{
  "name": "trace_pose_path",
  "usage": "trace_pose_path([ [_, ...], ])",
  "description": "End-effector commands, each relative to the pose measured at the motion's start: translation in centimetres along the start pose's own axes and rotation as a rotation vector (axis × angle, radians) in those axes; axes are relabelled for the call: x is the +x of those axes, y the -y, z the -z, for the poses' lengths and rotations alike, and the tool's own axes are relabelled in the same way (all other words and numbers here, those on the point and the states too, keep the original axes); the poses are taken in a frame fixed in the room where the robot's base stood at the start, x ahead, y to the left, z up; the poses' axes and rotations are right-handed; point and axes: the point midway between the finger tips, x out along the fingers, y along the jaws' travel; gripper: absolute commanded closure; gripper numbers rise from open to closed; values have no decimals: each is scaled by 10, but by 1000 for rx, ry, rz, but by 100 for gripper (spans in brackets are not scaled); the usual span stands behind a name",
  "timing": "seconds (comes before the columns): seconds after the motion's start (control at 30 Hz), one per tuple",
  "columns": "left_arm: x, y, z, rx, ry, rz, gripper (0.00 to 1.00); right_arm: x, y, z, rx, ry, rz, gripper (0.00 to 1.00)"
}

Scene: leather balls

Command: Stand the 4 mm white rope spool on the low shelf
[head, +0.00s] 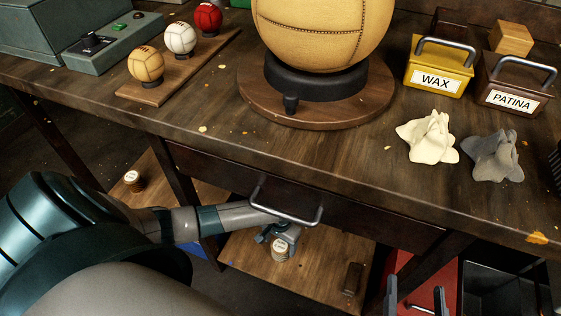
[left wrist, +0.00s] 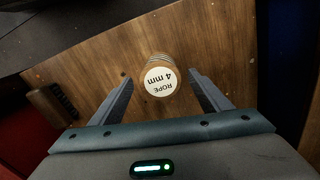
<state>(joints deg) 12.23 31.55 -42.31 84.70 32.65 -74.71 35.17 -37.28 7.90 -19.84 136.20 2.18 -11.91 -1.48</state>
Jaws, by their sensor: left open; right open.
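My left gripper (left wrist: 160,76) is open, with one finger on each side of the spool and a visible gap at both sides. In the head view my left gripper (head: 279,236) is partly hidden by the handle.
The drawer handle (head: 287,216) and bench top (head: 230,140) are above my left arm. Another spool (head: 132,181) stands on a low board at the left. A red box (head: 418,285) stands at the right.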

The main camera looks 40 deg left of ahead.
Motion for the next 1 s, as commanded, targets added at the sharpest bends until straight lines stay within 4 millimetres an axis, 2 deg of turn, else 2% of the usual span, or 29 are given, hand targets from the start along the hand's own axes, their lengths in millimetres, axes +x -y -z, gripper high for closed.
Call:
trace_pose_path([
  [0.47,-20,5,1,-1,0,0,29,-18,-19,-62,33,375,-37,33],
  [0.8,-32,8,2,-1,1,0,29,-49,-29,-101,66,640,-61,33],
  [1.0,-50,11,3,-2,1,0,29,-70,-43,-112,57,793,-95,33],
])
